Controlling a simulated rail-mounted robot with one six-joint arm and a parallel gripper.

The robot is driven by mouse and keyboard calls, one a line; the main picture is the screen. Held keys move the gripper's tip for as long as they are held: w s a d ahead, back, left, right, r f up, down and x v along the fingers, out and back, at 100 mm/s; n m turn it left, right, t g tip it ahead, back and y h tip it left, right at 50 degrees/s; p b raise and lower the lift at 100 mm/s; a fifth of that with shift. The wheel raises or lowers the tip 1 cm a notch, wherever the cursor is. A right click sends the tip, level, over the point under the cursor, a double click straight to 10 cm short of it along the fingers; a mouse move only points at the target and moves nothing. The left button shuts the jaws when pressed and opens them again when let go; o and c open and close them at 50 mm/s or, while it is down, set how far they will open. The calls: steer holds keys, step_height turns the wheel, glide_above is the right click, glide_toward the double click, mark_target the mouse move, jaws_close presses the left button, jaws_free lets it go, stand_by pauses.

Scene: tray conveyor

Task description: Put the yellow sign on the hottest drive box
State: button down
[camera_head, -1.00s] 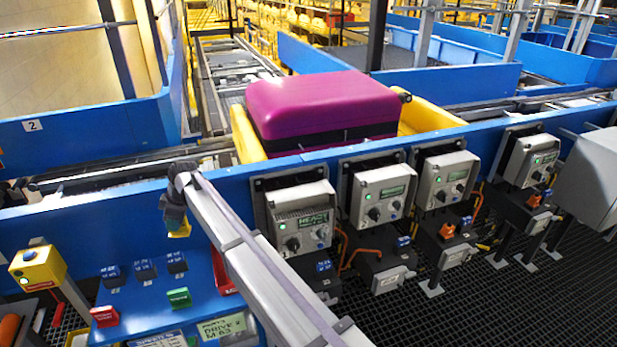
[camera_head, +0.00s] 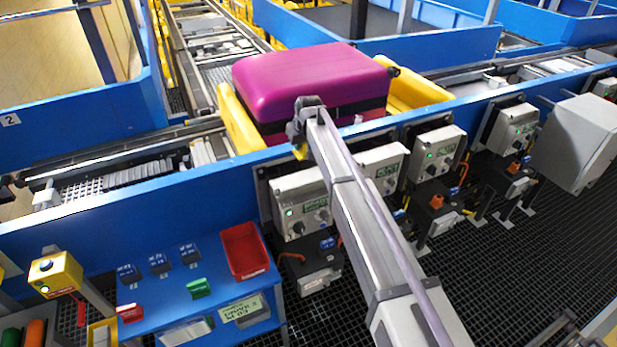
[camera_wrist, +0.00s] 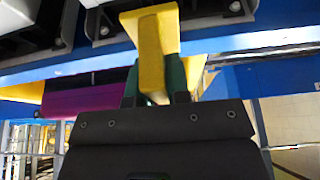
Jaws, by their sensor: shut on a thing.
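My gripper (camera_head: 302,138) is in front of the blue conveyor side wall, above and beside the nearest drive box (camera_head: 292,208). It is shut on the yellow sign (camera_wrist: 150,45), which shows between the green fingertips in the wrist view. In the head view only a small yellow part of it shows (camera_head: 300,152). More grey drive boxes line the wall to the right: a second (camera_head: 388,184), partly behind my arm, a third (camera_head: 438,140) and a fourth (camera_head: 513,120). Green lamps show on some. Their displays are too small to read, so I cannot tell which is hottest.
A magenta suitcase (camera_head: 290,90) sits in a yellow tray (camera_head: 242,130) on the conveyor behind the wall. A blue bench (camera_head: 215,285) at lower left holds a red bin (camera_head: 243,252) and small blocks. A large grey cabinet (camera_head: 575,145) stands at right.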

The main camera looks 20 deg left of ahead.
mark_target(305, 152)
step_height(305, 152, down, 11)
steer(key=b, duration=1)
steer(key=shift+r+b, duration=0.2)
steer(key=shift+b, duration=0.1)
steer(key=shift+r+p, duration=0.3)
steer(key=shift+f, duration=0.2)
steer(key=c, duration=1.1)
jaws_free()
steer(key=shift+r, duration=0.1)
steer(key=p+v, duration=1.1)
steer(key=v, duration=0.1)
steer(key=shift+r, duration=0.3)
steer(key=shift+f, duration=0.15)
